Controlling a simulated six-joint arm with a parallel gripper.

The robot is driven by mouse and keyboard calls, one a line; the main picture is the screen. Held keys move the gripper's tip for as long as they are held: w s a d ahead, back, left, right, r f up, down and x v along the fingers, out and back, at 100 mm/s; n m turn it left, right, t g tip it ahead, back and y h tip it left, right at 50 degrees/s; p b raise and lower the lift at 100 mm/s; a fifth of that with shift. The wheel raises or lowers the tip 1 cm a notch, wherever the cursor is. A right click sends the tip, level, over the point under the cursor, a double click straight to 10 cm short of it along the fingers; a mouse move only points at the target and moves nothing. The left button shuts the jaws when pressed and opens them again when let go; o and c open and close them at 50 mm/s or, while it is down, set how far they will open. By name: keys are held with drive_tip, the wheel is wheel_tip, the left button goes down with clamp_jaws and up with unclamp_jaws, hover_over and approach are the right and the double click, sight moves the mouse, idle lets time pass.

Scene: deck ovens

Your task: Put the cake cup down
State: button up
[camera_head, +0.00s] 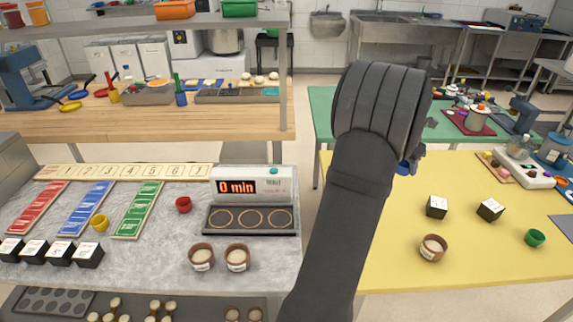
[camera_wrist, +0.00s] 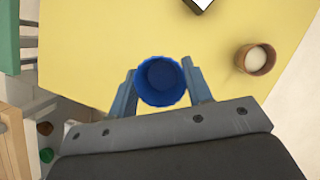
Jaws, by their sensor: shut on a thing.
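A blue cake cup (camera_wrist: 160,82) sits between the two fingers of my gripper (camera_wrist: 159,70) in the wrist view, seen from above with its open mouth toward the camera. The fingers are shut on its sides and it looks empty. The yellow table (camera_head: 480,265) lies beneath; the height of the cup above it is hard to tell. In the head view my arm hides most of the gripper, and only a small bit of blue (camera_head: 403,168) shows beside the wrist, near the table's far left edge.
A brown cup with pale filling (camera_head: 433,248), two black cubes with white tops (camera_head: 437,207) and a green cup (camera_head: 535,238) stand on the yellow table. The grey counter (camera_head: 150,255) at left holds red (camera_head: 183,204) and yellow (camera_head: 99,223) cups and a timer unit (camera_head: 252,187).

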drive_tip(key=w+a+n, duration=0.1)
drive_tip(key=a+n, duration=0.1)
drive_tip(key=a, duration=0.9)
drive_tip(key=w+a+n+t+y, duration=0.1)
drive_tip(key=w+a+n, duration=0.1)
drive_tip(key=a, duration=0.9)
drive_tip(key=w+a+n, duration=0.1)
drive_tip(key=a+n, duration=0.1)
drive_tip(key=a, duration=0.9)
drive_tip(key=shift+w+a+t+y, duration=0.2)
drive_tip(key=shift+t+y, duration=0.1)
drive_tip(key=shift+y, duration=0.1)
drive_tip(key=s+a+n+y, duration=0.1)
drive_tip(key=s+a+n, duration=0.3)
drive_tip(key=a, duration=1.1)
drive_tip(key=n+y, duration=0.1)
drive_tip(key=n, duration=0.1)
hover_over(172, 229)
drive_tip(key=s, duration=0.1)
drive_tip(key=shift+t, duration=0.3)
wheel_tip(172, 229, down, 12)
drive_tip(key=shift+s+d+f, duration=0.15)
drive_tip(key=shift+f, duration=2.1)
drive_tip(key=shift+f, duration=0.15)
